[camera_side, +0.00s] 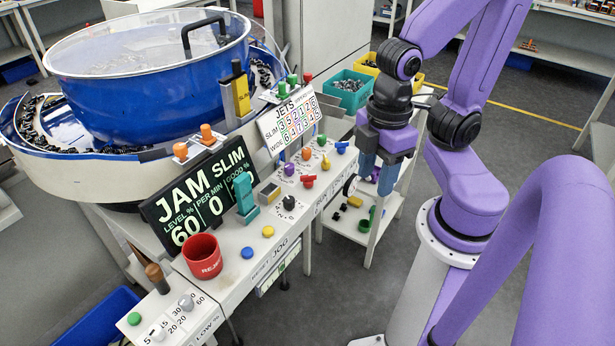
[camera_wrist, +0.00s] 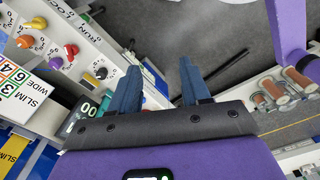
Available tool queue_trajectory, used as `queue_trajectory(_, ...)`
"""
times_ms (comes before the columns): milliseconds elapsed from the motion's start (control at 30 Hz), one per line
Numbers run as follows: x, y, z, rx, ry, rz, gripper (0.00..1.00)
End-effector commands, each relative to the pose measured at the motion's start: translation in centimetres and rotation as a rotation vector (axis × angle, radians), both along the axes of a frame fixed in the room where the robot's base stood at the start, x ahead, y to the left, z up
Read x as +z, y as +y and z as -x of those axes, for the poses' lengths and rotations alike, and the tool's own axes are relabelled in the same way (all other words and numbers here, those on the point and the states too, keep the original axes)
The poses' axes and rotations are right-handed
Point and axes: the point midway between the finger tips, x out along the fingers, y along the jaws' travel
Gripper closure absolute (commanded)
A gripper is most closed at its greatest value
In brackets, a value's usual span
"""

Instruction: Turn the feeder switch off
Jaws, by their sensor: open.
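My gripper (camera_side: 377,174) is open and empty, with blue fingers pointing down, to the right of the control panel (camera_side: 262,232). In the wrist view its fingertips (camera_wrist: 160,64) are apart, with grey floor between them. The panel carries a black knob (camera_side: 289,203), a red handle-like knob (camera_side: 308,181), and purple, orange, yellow, blue and green knobs. The black knob also shows in the wrist view (camera_wrist: 101,73), near the word RUN, left of my fingers. No readable label tells me which control is the feeder switch. My gripper touches none of them.
A blue bowl (camera_side: 150,95) with a clear lid stands at the upper left. A display (camera_side: 197,195) reads JAM, SLIM, 60 and 0. A red cup (camera_side: 203,257) stands on the panel. A teal bin (camera_side: 349,92) is behind my gripper. Open floor lies in front of the panel.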

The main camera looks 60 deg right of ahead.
Motion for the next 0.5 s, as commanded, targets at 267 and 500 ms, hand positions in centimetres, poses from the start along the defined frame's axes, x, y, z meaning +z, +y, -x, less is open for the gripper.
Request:
queue_trajectory(267, 0.4, 0.4, -2.6, -0.181, 0.033, 0.022, 0.30)
queue_trajectory(500, 1.1, 0.0, -8.4, -0.561, 0.110, 0.057, 0.30)
